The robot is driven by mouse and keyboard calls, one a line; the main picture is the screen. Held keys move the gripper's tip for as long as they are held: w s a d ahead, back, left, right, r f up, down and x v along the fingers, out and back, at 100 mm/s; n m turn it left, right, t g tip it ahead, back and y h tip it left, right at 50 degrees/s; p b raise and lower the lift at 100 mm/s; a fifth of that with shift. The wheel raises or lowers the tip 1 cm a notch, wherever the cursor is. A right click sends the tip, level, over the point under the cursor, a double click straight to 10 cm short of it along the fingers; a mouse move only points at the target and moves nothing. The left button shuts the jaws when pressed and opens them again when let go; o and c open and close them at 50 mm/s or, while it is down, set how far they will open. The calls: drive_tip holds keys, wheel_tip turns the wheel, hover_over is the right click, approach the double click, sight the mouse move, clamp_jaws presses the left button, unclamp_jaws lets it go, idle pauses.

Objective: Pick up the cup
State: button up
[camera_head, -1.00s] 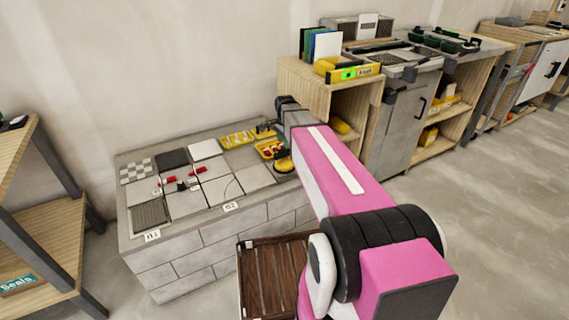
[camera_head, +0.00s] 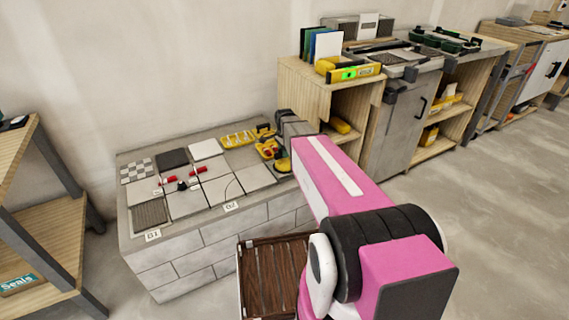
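A round yellow-and-black piece (camera_head: 282,166), which looks like a suction cup, sits near the right end of the tiled block's top. My pink arm reaches over from the right, and its grey wrist is above and just behind this piece. My gripper (camera_head: 281,148) is close over it. The fingers are small and partly hidden by the wrist and arm, so I cannot tell whether they are open or touching the piece.
The block (camera_head: 172,252) bears grey and white tiles, small red pieces (camera_head: 197,170), a small black piece (camera_head: 182,186) and a yellow tray (camera_head: 239,138). A brown slatted crate (camera_head: 275,275) stands in front. A wooden shelf (camera_head: 330,110) stands close on the right.

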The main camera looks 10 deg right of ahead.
clamp_jaws()
drive_tip(key=shift+r, duration=0.55)
drive_tip(key=r, duration=0.1)
drive_tip(key=a+r, duration=0.1)
drive_tip(key=r, duration=0.2)
drive_tip(key=shift+s+a, duration=0.25)
drive_tip(key=s+a+r, duration=0.2)
drive_tip(key=a+r, duration=0.4)
drive_tip(key=a, duration=0.4)
wheel_tip(320, 180, up, 7)
drive_tip(key=shift+s, duration=0.25)
